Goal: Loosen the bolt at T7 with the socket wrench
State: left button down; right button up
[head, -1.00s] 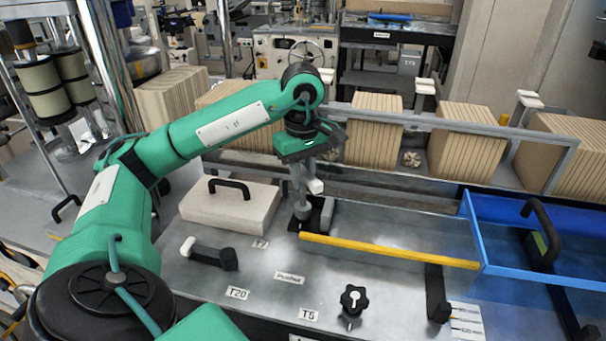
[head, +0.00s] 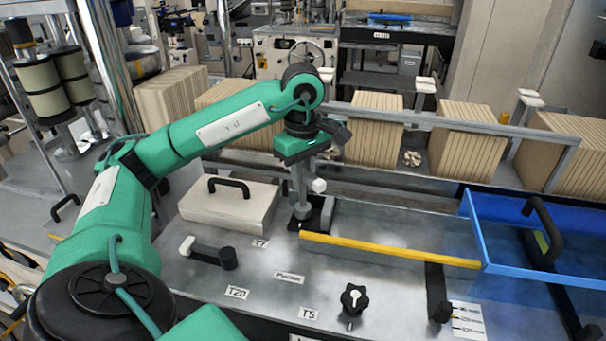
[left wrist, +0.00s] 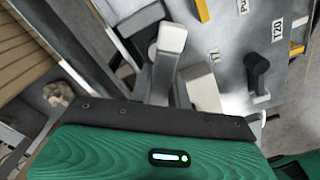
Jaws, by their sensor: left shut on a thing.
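My left gripper (head: 303,165) is shut on the socket wrench (head: 299,188), a grey tool with a pale end cap, and holds it upright. The wrench's lower end (head: 303,211) stands at a black fixture (head: 323,212) at the left end of the yellow strip, up and right of the T7 label (head: 260,243). The bolt itself is hidden there, so I cannot tell how fully the socket sits on it. In the left wrist view the wrench arm (left wrist: 163,75) and its pale end show past the dark gripper edge. My right gripper is out of view.
A pale block with a black handle (head: 225,208) lies left of the wrench. A black lever with a white end (head: 208,253) lies in front. A black star knob (head: 353,297) stands near T5 (head: 309,314). The yellow strip (head: 390,249) and blue frame (head: 478,235) lie right.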

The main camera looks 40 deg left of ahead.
pick_arm(q)
jog(key=shift+n, duration=0.3)
jog(key=shift+n, duration=1.2)
jog(key=shift+n, duration=1.1)
